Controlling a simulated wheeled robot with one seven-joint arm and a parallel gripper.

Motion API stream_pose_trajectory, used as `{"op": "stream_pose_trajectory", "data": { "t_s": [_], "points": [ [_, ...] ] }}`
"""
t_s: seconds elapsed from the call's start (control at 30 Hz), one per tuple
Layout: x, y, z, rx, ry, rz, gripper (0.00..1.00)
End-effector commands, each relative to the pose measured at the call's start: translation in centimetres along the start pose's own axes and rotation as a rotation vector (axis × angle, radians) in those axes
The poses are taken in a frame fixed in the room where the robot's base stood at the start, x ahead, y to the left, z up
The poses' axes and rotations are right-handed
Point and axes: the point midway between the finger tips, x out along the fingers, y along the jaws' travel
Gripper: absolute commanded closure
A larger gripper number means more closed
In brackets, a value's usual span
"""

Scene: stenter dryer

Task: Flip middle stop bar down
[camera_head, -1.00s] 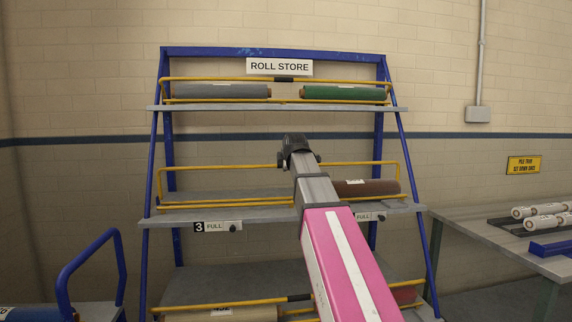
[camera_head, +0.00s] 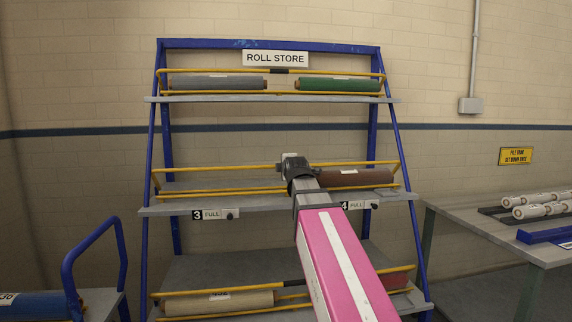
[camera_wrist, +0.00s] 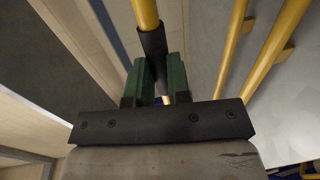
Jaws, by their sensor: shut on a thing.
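The middle stop bar (camera_head: 225,168) is a yellow rail with yellow end pieces along the middle shelf of the roll rack. Its long rail stands above the shelf's front edge, in front of a brown roll (camera_head: 352,178). My gripper (camera_head: 291,160) is at the middle of this rail, and my arm hides part of the shelf there. In the wrist view, the green fingers of my gripper (camera_wrist: 157,78) are shut on the black sleeve (camera_wrist: 153,45) of the yellow bar.
The upper shelf (camera_head: 270,98) holds a grey and a green roll behind its own yellow bar. The bottom shelf (camera_head: 230,270) also has rolls and a bar. A table (camera_head: 490,235) with white rolls stands at right, a blue-railed cart (camera_head: 64,270) at left.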

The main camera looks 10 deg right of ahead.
Motion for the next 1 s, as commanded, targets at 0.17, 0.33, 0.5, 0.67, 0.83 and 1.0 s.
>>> {"op": "stream_pose_trajectory", "data": {
  "t_s": [0.17,0.33,0.5,0.67,0.83,1.0],
  "points": [
    [0.2,-1.1,0.0,0.0,0.0,-0.013,1.0],
    [0.2,-1.6,0.0,0.0,0.0,-0.015,1.0],
    [0.1,-1.9,0.0,0.0,0.0,-0.016,1.0],
    [0.0,-2.0,0.0,0.0,0.0,-0.016,1.0],
    [-0.1,-2.2,0.0,0.001,0.0,-0.017,1.0],
    [-0.1,-2.1,0.0,0.001,0.0,-0.015,0.57]
  ]
}}
